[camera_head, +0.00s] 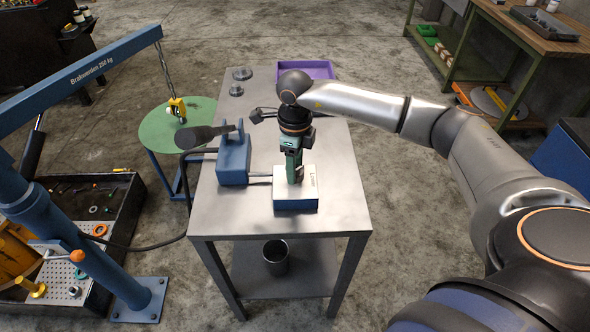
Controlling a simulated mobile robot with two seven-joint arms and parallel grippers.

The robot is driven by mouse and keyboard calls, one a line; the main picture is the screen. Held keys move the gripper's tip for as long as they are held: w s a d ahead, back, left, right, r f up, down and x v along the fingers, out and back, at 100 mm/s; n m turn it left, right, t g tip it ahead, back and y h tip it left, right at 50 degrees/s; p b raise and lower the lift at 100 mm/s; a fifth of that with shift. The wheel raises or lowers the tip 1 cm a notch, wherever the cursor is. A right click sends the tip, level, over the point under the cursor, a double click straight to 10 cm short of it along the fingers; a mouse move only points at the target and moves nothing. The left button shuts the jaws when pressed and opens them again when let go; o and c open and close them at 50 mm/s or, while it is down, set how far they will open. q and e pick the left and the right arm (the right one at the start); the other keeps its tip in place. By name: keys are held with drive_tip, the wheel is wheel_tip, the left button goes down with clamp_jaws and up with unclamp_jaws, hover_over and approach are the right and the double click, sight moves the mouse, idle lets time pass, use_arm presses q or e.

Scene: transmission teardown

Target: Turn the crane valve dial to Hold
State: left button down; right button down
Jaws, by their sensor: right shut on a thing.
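The crane valve block (297,203), blue with a pale top plate, sits near the front of the steel table (225,222). A small label shows on the plate's right side, too small to read surely. My right gripper (295,180) points straight down onto the plate and is shut on the dial. The dial is mostly hidden by the fingers, so I cannot tell its setting. My left gripper is not in view.
A blue pump (233,160) with a black handle stands left of the valve block, joined by a rod or hose. A purple tray (305,70) and grey round parts (242,73) lie at the table's back. A parts bin (120,215) is at the left. The table's right side is clear.

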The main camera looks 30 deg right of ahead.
drive_tip(key=n+b, duration=0.2)
drive_tip(key=n, duration=0.2)
drive_tip(key=shift+n, duration=0.3)
drive_tip(key=n+b, duration=0.1)
drive_tip(key=n, duration=0.2)
drive_tip(key=shift+n, duration=0.3)
drive_tip(key=shift+n+b, duration=0.35)
drive_tip(key=shift+n, duration=0.45)
drive_tip(key=shift+c, duration=2.4)
unclamp_jaws()
drive_tip(key=shift+o, duration=1)
